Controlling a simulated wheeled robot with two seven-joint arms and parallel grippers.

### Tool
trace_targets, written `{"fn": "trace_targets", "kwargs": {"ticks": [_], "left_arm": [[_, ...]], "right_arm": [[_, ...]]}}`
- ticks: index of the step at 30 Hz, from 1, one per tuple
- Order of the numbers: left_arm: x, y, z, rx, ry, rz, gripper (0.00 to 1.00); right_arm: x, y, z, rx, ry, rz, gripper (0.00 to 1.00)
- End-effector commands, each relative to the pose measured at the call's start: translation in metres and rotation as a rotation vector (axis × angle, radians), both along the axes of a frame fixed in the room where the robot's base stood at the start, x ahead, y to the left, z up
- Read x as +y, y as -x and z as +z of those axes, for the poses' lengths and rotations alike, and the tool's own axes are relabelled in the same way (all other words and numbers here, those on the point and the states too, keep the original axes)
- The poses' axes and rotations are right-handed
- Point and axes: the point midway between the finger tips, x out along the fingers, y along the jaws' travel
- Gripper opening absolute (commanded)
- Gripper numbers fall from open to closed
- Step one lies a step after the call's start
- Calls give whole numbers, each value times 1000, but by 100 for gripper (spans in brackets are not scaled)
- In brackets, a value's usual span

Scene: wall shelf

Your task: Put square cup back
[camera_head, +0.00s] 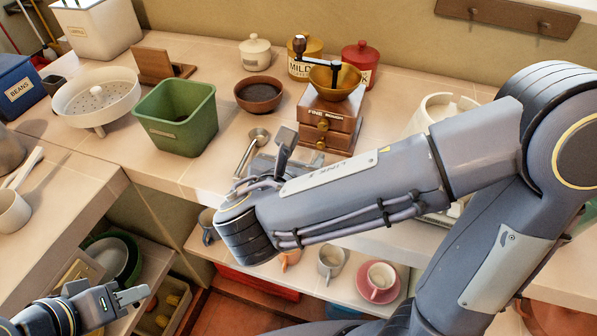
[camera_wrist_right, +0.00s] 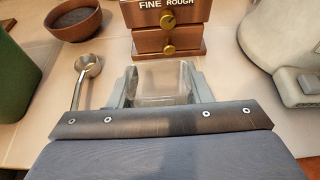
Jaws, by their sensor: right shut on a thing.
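The square cup (camera_wrist_right: 163,84) is clear and see-through. In the right wrist view it sits between the two fingers of my right gripper (camera_wrist_right: 163,90), which is shut on it, just in front of the wooden grinder (camera_wrist_right: 170,42). In the head view, my right gripper (camera_head: 282,160) is over the counter in front of the grinder (camera_head: 328,122), and my wrist and forearm hide the cup. I cannot tell whether the cup touches the counter. My left gripper (camera_head: 108,292) is empty at the lower left, with its fingers apart.
A metal scoop (camera_head: 252,150) lies left of my right gripper. A green bin (camera_head: 177,115), a brown bowl (camera_head: 258,94) and a white appliance (camera_wrist_right: 285,60) stand around it on the counter. A shelf below holds mugs and a pink cup (camera_head: 380,280) on a saucer.

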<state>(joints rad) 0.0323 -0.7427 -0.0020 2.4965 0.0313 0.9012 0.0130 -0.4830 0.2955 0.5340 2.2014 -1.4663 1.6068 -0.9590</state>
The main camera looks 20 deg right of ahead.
Motion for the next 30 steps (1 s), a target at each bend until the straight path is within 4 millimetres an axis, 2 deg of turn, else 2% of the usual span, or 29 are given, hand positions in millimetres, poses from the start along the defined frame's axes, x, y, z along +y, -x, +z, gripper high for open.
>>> {"fn": "trace_targets", "kwargs": {"ticks": [8, 13, 27, 28, 30], "left_arm": [[0, 0, -6, 0, 0, 0, 36], [0, 0, -12, 0, 0, 0, 36], [0, 0, -17, 0, 0, 0, 36], [0, 0, -15, 0, 0, 0, 36], [0, 0, -15, 0, 0, 0, 36]], "right_arm": [[-1, -18, -23, 4, 2, -1, 22], [-1, -18, -48, 2, 1, 0, 22], [-1, -17, -56, -2, -1, 0, 22], [-1, -17, -54, -2, -3, 0, 49], [-1, -17, -54, -1, -2, 0, 58]]}}
